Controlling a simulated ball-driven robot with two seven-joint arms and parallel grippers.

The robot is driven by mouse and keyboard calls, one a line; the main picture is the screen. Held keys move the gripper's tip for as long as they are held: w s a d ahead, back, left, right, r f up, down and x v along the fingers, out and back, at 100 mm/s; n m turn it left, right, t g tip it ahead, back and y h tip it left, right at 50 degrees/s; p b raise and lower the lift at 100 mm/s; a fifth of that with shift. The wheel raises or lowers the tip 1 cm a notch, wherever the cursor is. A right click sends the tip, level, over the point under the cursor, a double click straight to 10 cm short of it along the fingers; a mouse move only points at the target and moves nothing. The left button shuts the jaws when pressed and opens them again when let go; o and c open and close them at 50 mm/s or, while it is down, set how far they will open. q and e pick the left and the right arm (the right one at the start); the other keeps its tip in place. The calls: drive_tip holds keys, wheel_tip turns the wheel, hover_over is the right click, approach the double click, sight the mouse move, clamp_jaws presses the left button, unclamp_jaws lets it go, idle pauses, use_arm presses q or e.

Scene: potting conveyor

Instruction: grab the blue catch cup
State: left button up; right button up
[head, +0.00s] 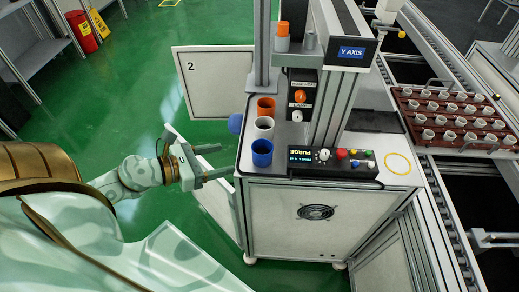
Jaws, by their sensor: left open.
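The blue catch cup (262,153) stands upright on the front left corner of the white machine cabinet's top (290,150). It is the nearest in a row of three cups, with a white cup (264,126) and an orange cup (266,106) behind it. My left gripper (222,161) is left of the blue cup, beyond the cabinet's left edge. Its two fingers are apart, point right toward the cup, and hold nothing. A visible gap separates the fingertips from the cup. My right gripper is not in view.
A control panel (332,163) with coloured buttons is right of the blue cup. Vertical metal posts (264,45) rise behind the cups. Open cabinet doors, including one marked 2 (215,84), stick out left. A red tray of small pots (455,118) sits at the right.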

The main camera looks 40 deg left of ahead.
use_arm(q)
drive_tip(key=p, duration=0.2)
approach(268, 151)
drive_tip(key=w+d, duration=0.2)
drive_tip(key=w, duration=0.1)
drive_tip(key=shift+w+r, duration=0.2)
drive_tip(key=shift+r, duration=0.05)
drive_tip(key=x, duration=0.5)
drive_tip(key=shift+w+d+f, duration=0.1)
drive_tip(key=shift+d+f, duration=0.15)
drive_tip(key=shift+f, duration=0.2)
drive_tip(key=c, duration=0.7)
